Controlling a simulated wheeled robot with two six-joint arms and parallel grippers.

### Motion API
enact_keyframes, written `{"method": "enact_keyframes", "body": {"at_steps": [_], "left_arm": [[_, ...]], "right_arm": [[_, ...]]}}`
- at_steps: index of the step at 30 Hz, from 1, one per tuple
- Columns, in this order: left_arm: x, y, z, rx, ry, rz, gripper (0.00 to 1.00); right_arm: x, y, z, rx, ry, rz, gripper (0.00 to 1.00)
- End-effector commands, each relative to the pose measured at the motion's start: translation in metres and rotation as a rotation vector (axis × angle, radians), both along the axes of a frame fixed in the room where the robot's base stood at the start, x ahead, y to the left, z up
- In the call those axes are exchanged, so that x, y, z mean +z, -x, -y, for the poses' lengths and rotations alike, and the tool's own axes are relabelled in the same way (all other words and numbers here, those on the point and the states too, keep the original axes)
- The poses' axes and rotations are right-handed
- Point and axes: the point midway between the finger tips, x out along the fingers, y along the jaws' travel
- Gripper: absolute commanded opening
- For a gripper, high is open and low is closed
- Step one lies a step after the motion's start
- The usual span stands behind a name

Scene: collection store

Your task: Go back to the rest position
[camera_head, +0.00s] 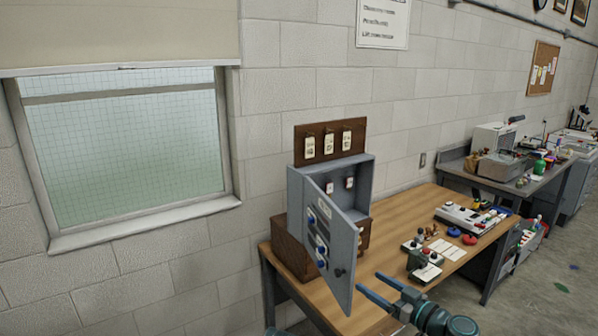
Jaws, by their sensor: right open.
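My right gripper (368,281) comes in from the bottom right over the front of the wooden table (395,213). Its two blue fingers are apart, with nothing visible between them. The fingertips point up and left, just right of the lower part of the open grey cabinet door (341,262) in the picture; whether they touch it I cannot tell. The grey cabinet (362,177) stands at the table's left end, its door swung out toward me. A small teal piece at the bottom edge looks like part of my left arm; my left gripper does not show.
A wooden board (330,128) with several tags rises behind the cabinet, and a brown wooden box (290,256) sits beneath it. Small devices (424,268) and a white tray (470,219) lie on the table to the right. Another bench (520,185) stands beyond. Floor is open at right.

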Motion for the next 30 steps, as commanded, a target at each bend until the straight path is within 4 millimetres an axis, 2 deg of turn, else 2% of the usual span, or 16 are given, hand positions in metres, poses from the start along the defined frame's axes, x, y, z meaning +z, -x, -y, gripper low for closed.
{"method": "enact_keyframes", "body": {"at_steps": [8, 14, 17, 19, 22, 24, 27, 30], "left_arm": [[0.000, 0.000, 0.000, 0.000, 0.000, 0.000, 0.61], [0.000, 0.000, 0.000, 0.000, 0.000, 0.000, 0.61], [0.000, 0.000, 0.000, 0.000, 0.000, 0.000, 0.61], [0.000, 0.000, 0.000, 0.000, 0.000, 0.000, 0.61], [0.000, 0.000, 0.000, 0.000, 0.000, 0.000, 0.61], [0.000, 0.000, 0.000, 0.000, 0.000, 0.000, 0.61], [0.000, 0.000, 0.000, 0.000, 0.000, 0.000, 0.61], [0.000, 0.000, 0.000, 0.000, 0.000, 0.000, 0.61]], "right_arm": [[-0.026, 0.011, -0.042, 0.100, 0.029, -0.133, 0.79], [-0.062, 0.031, -0.087, 0.202, 0.083, -0.321, 0.79], [-0.090, 0.050, -0.116, 0.259, 0.141, -0.474, 0.79], [-0.116, 0.072, -0.138, 0.292, 0.207, -0.622, 0.79], [-0.153, 0.107, -0.158, 0.287, 0.334, -0.852, 0.79], [-0.174, 0.129, -0.162, 0.240, 0.433, -0.999, 0.79], [-0.194, 0.156, -0.159, 0.126, 0.570, -1.162, 0.79], [-0.203, 0.175, -0.150, -0.016, 0.684, -1.263, 0.79]]}}
